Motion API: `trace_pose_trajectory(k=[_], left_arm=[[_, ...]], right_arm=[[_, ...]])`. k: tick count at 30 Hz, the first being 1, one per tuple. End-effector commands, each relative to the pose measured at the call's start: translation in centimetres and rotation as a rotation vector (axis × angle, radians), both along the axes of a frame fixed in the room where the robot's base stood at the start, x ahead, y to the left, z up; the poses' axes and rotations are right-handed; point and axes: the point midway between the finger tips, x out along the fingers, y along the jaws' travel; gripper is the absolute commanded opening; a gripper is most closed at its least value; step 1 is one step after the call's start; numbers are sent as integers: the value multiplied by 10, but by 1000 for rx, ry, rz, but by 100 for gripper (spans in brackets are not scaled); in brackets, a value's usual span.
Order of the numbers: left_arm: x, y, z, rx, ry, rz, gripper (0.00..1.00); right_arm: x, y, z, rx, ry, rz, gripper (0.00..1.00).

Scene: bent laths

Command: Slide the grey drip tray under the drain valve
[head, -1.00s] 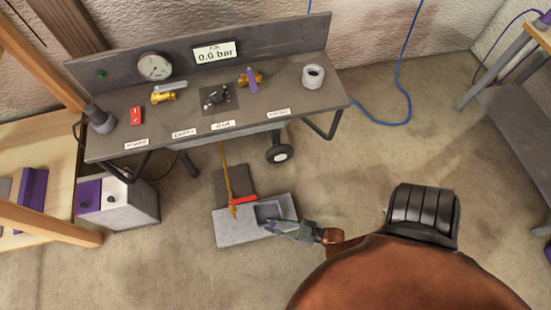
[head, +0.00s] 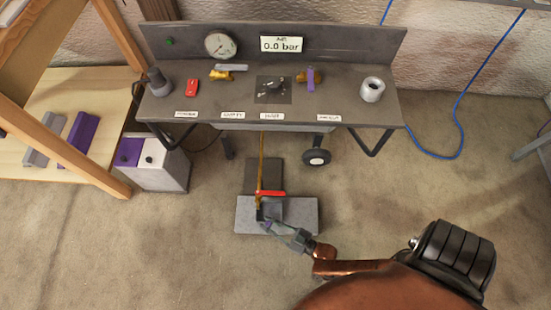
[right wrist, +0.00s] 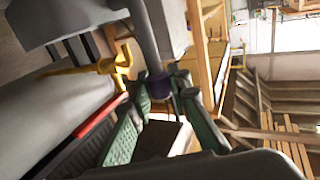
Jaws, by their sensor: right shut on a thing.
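The grey drip tray (head: 272,211), a small open box, lies on a pale grey slab (head: 303,214) on the floor. The brass drain valve (head: 258,202) with its red lever (head: 271,193) hangs at the foot of a yellow pipe (head: 262,155). In the head view the valve overlaps the tray's left side; its exact height above the tray cannot be told. My right gripper (head: 270,227) is shut at the tray's near side, on its purple grip (right wrist: 158,86). The brass valve also shows in the right wrist view (right wrist: 114,68). My left gripper is out of view.
A dark bench (head: 225,104) with gauge, valves and labels stands above and behind. A wheel (head: 316,157) is under it. A purple-and-white box (head: 160,165) and a wooden table (head: 85,125) are at left. Floor right of the slab is clear.

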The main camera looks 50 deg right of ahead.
Motion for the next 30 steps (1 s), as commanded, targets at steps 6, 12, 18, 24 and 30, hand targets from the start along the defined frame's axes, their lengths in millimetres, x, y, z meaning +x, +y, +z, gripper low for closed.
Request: trace_pose_trajectory(k=[6, 12, 18, 24, 30], left_arm=[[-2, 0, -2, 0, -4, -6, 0], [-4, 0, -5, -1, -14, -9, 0], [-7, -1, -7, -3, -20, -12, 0], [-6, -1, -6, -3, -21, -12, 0], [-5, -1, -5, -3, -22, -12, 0]], right_arm=[[17, 14, 0, 2, -2, 0, 0], [32, 25, 0, 2, -2, -1, 0], [40, 32, -2, 0, 1, 0, 0], [40, 31, -8, 0, -1, 0, 0], [40, 31, -8, 0, -2, 0, 0]])
